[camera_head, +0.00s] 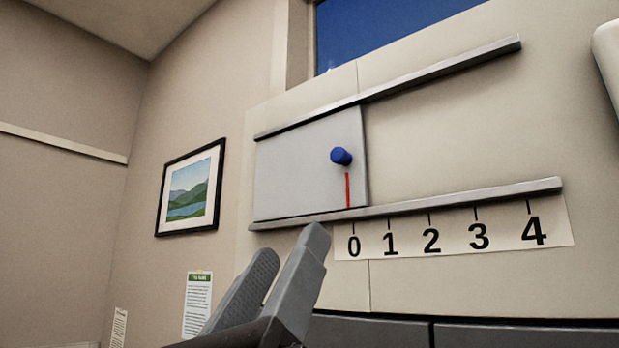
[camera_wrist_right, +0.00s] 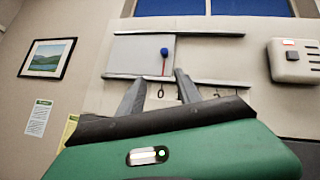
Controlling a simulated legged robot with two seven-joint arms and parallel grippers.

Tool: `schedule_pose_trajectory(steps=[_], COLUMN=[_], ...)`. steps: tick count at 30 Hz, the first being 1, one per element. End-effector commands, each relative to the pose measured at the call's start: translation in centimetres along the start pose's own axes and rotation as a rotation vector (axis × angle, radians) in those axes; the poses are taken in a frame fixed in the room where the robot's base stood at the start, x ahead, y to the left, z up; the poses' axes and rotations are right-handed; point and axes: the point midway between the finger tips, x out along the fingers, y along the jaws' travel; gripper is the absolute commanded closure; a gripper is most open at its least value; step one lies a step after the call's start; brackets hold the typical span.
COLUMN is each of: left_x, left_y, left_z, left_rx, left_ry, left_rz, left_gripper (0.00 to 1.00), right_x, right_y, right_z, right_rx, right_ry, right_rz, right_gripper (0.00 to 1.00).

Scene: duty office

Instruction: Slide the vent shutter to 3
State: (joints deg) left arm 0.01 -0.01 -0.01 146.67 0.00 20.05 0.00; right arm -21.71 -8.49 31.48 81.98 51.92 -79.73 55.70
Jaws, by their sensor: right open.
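The vent shutter (camera_head: 300,179) is a light grey panel held between an upper rail (camera_head: 440,72) and a lower rail (camera_head: 440,202). It has a blue knob (camera_head: 341,156) and a red pointer line (camera_head: 347,190), which stands at 0 on the number strip (camera_head: 455,232). The shutter also shows in the right wrist view (camera_wrist_right: 138,55). My right gripper (camera_head: 287,245) is below the shutter's lower rail, left of the strip, open and empty. In the right wrist view its fingers (camera_wrist_right: 158,88) stand apart, below the knob. My left gripper is not in view.
A framed landscape picture (camera_head: 190,190) and a notice (camera_head: 197,303) are on the wall at left. A white box with a red light (camera_wrist_right: 293,60) is on the wall at right. Dark grey panels (camera_head: 480,335) run below the strip. The rails right of the shutter are clear.

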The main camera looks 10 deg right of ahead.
Motion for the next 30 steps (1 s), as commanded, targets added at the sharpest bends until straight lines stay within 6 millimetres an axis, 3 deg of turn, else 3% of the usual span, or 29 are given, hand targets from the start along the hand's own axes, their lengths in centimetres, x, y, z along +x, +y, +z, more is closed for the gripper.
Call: schedule_pose_trajectory(steps=[5, 11, 15, 21, 25, 30], left_x=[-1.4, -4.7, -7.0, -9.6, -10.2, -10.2], left_y=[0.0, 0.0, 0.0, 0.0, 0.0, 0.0], left_z=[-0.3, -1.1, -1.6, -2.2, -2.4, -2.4], left_rx=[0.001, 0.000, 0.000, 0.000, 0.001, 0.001], left_ry=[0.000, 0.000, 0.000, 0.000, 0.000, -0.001], left_rz=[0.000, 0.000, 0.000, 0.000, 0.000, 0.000], left_gripper=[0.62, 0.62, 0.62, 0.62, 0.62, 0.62], right_x=[1.7, 7.0, 11.1, 15.6, 16.8, 16.9], right_y=[-1.0, -0.8, -1.0, -1.4, -1.3, -0.9], right_z=[0.6, 1.0, 0.4, -0.3, -0.5, -0.4], right_rx=[0.028, 0.023, 0.022, 0.023, 0.024, 0.022], right_ry=[0.017, 0.015, 0.018, 0.019, 0.018, 0.016], right_rz=[-0.017, -0.015, -0.016, -0.016, -0.016, -0.016], right_gripper=[0.59, 0.59, 0.59, 0.59, 0.59, 0.59])
